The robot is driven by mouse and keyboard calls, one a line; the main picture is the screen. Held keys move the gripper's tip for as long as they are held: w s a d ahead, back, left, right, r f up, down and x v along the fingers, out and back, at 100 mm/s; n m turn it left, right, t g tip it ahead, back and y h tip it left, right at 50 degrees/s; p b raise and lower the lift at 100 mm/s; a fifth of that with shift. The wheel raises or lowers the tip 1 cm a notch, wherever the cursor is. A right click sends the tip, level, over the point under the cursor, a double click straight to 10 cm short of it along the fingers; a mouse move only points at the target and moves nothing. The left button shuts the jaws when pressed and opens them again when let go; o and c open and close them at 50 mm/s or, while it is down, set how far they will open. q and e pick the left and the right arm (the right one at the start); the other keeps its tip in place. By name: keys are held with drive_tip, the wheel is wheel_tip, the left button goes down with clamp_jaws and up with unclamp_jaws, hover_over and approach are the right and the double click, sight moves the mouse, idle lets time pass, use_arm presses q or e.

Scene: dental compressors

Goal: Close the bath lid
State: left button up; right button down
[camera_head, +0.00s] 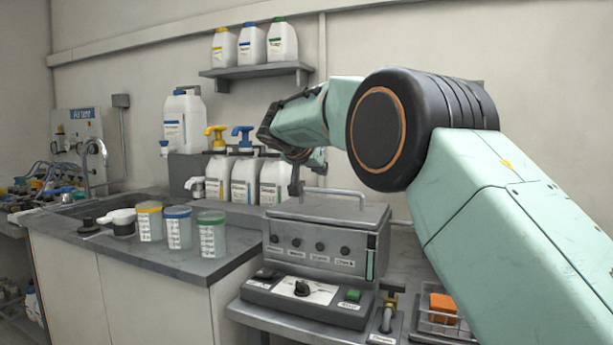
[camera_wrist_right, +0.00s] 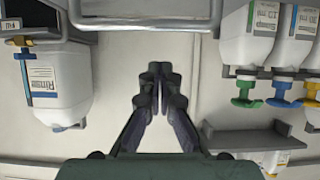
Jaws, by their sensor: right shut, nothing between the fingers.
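The bath (camera_head: 318,246) is a grey metal box with labelled knobs on its front, standing on the lower bench. Its lid (camera_head: 335,213) lies about flat on top, with no clear gap at the front edge. A bar handle (camera_head: 335,192) rises from the lid; it also shows at the top of the right wrist view (camera_wrist_right: 145,22). My right gripper (camera_head: 295,184) is above the lid near the handle's left end, pointing down. In the wrist view its fingers (camera_wrist_right: 158,72) are together and empty, apart from the handle. My left gripper is not in view.
Pump bottles (camera_head: 245,180) stand behind the bath to the left. Lidded cups (camera_head: 179,228) stand on the left counter. A control panel (camera_head: 303,297) lies before the bath, and a wire basket (camera_head: 440,320) to its right. A bottle shelf (camera_head: 256,71) hangs above.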

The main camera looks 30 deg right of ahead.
drive_tip(key=s+a, duration=0.5)
drive_tip(key=a, duration=0.1)
drive_tip(key=shift+s+a+f+b, duration=0.15)
drive_tip(key=shift+s+f+b, duration=0.2)
drive_tip(key=shift+f+b, duration=0.1)
drive_tip(key=shift+f, duration=0.1)
